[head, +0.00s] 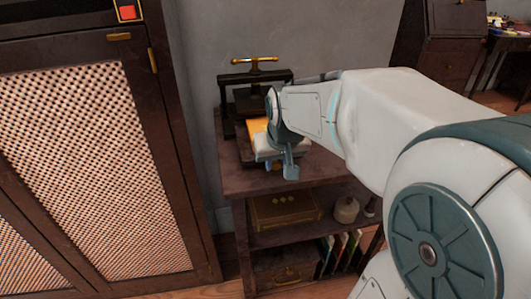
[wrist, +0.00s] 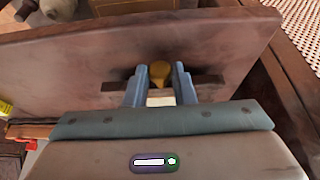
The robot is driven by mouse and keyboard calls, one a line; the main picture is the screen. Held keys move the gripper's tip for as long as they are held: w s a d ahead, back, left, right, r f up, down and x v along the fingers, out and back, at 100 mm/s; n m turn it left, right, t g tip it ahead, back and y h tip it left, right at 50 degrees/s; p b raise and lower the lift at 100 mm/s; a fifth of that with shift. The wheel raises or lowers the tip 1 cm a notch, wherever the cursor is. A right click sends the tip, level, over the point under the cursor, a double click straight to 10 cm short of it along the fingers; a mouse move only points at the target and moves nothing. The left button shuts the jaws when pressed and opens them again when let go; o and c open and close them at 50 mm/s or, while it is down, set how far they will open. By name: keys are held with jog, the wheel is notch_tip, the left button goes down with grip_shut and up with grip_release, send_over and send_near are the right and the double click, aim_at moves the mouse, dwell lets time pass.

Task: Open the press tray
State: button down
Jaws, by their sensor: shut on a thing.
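The black press (head: 243,85) stands on the dark wooden stand, with a brass handle (head: 254,62) on top. My gripper (wrist: 159,68) has its two blue fingers on either side of a small brass knob (wrist: 160,76) in the wrist view, and it is shut on the knob. The knob sits at a thin dark bar (wrist: 208,83), which I take for the tray's front edge. In the head view my gripper (head: 290,168) is low at the press's front. It hides the knob and most of the tray. An orange-yellow patch (head: 258,127) shows behind it.
The wooden stand (head: 232,181) has lower shelves with a brass-coloured box (head: 285,209), a pale round jar (head: 346,209) and several upright books (head: 338,252). A cabinet with a woven door (head: 95,150) stands close on the left. A grey wall is behind.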

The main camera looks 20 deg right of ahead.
jog(key=shift+s, duration=0.45)
jog(key=c, duration=1.2)
grip_release()
jog(key=shift+c, duration=0.2)
jog(key=shift+r, duration=0.1)
jog(key=p+v, duration=0.4)
jog(key=v, duration=0.9)
jog(key=shift+s+r, duration=0.2)
jog(key=shift+r, duration=0.15)
